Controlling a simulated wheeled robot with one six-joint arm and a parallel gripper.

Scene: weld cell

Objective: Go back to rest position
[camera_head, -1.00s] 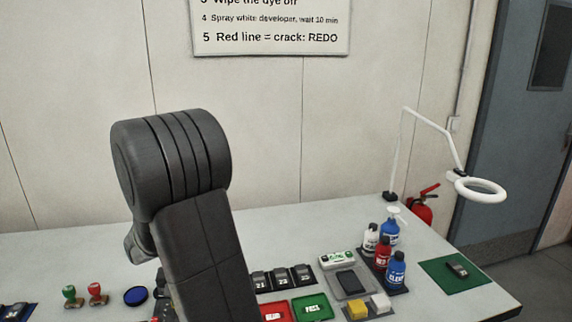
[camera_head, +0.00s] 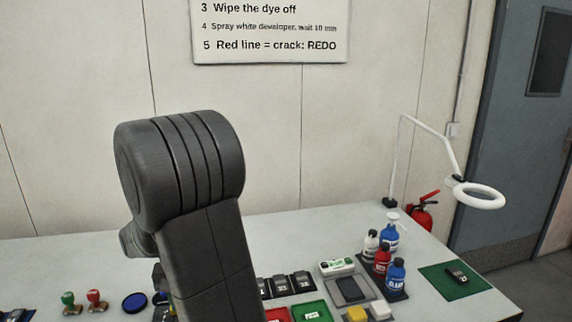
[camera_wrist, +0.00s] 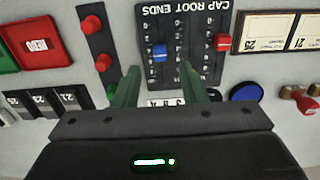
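My gripper (camera_wrist: 158,70) shows in the wrist view with its two green fingers spread apart. It is open, and I see nothing held between the fingers. A dark panel marked "CAP ROOT ENDS" (camera_wrist: 204,18) lies beyond the fingertips, with a blue slider (camera_wrist: 159,53) and a red slider (camera_wrist: 221,42). In the head view my bent arm fills the middle left and hides part of the table; the gripper cannot be made out there.
The table (camera_head: 300,222) holds a green tray (camera_head: 312,312), bottles (camera_head: 382,260), stamps (camera_head: 96,301), a blue round pad (camera_head: 134,302) and a green mat (camera_head: 452,286). A ring lamp (camera_head: 480,196) stands at the back right. A fire extinguisher (camera_head: 420,213) is beyond the table.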

